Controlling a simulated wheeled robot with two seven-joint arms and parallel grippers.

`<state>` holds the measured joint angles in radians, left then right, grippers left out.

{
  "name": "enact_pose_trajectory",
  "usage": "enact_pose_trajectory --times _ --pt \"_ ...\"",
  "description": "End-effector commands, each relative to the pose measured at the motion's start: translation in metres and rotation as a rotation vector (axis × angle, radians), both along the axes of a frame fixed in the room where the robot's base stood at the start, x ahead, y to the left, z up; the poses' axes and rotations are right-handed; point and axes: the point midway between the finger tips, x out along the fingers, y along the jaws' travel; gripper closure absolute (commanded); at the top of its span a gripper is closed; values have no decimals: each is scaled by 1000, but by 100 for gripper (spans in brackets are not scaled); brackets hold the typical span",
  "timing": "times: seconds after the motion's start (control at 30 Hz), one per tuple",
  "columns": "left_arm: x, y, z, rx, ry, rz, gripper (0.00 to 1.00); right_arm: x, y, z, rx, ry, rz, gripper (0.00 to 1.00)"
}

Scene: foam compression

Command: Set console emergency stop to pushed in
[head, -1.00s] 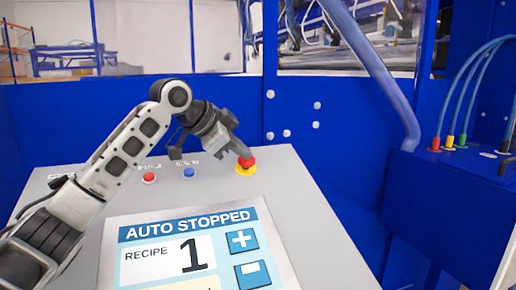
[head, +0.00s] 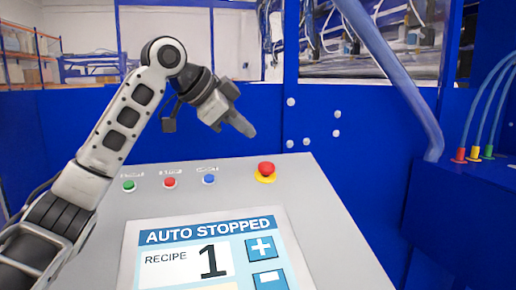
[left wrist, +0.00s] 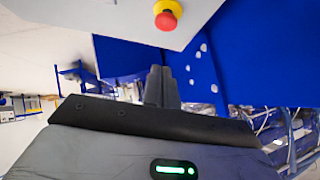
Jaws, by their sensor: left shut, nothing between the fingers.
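The emergency stop (head: 265,170) is a red mushroom button on a yellow ring, at the back right of the grey console (head: 330,240). It also shows at the top of the left wrist view (left wrist: 167,14). My left gripper (head: 245,128) is shut and empty. It is in the air above and a little left of the button, with a clear gap between them. Its shut fingers also show in the left wrist view (left wrist: 161,88). I cannot tell from these frames how deep the button sits. My right gripper is not in view.
Green (head: 128,186), red (head: 170,182) and blue (head: 209,179) buttons sit in a row left of the stop. A screen (head: 205,250) reads "AUTO STOPPED", recipe 1. A blue wall (head: 300,120) stands behind the console; a blue box with hoses (head: 470,190) stands right.

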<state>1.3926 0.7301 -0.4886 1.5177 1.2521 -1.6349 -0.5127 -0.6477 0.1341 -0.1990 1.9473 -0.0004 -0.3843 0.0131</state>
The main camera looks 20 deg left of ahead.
Motion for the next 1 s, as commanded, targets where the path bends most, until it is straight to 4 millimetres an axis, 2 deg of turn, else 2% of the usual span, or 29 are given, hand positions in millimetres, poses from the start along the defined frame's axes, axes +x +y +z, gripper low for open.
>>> enact_pose_trajectory --times 0.1,0.3,1.0 --pt "-14 8 15 -1 -5 -1 100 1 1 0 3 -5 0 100" --pt "-25 14 26 -2 -5 0 100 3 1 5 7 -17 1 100" --pt "-26 15 28 -2 -5 -2 100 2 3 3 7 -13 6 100"
